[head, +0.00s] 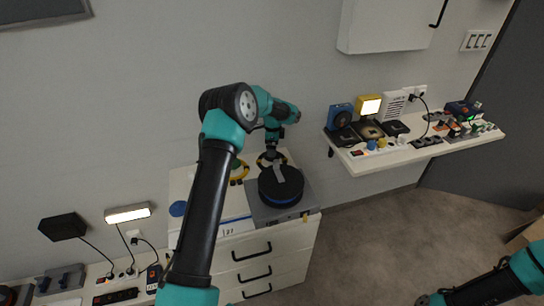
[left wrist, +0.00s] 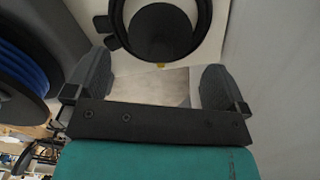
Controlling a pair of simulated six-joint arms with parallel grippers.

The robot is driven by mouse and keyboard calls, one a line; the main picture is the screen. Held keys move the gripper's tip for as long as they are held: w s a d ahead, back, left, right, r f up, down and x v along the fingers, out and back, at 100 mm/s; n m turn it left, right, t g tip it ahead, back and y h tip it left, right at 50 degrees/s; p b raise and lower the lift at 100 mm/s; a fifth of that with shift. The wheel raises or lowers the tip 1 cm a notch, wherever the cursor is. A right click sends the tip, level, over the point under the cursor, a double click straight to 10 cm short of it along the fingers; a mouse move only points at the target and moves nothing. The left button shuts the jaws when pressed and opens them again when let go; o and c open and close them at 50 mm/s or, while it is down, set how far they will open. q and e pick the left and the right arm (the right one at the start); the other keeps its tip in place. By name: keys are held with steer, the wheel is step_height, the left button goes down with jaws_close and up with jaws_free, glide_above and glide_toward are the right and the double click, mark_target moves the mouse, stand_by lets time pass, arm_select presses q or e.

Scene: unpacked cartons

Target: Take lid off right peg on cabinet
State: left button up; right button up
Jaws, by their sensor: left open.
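The white cabinet (head: 272,247) stands below my left arm. A dark round thing with a ring-shaped rim (left wrist: 201,38), possibly the lid, shows at the top of the left wrist view, just beyond my left fingertips. A dark and yellow round thing (head: 262,162) at the cabinet's back right seems to be the same; my left gripper (head: 271,152) partly hides it. My left gripper (left wrist: 155,85) is open with nothing between its fingers. The peg itself is not clearly visible. My right gripper (head: 428,299) is at the lower edge, too cut off to read.
A black disc with a blue rim (head: 281,187) lies on a grey box (head: 262,213) on the cabinet, close in front of my left gripper; its blue edge (left wrist: 22,68) also shows in the left wrist view. A yellow ring (head: 240,172) sits to the left. A crowded shelf (head: 365,168) is at right.

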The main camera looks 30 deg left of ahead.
arm_select(q)
steer(key=shift+s+a+f, duration=0.1)
steer(key=shift+a+f, duration=0.05)
steer(key=shift+f, duration=2.45)
steer(key=c, duration=0.8)
steer(key=shift+r, duration=0.15)
step_height(320, 180, up, 10)
steer(key=shift+f, duration=0.1)
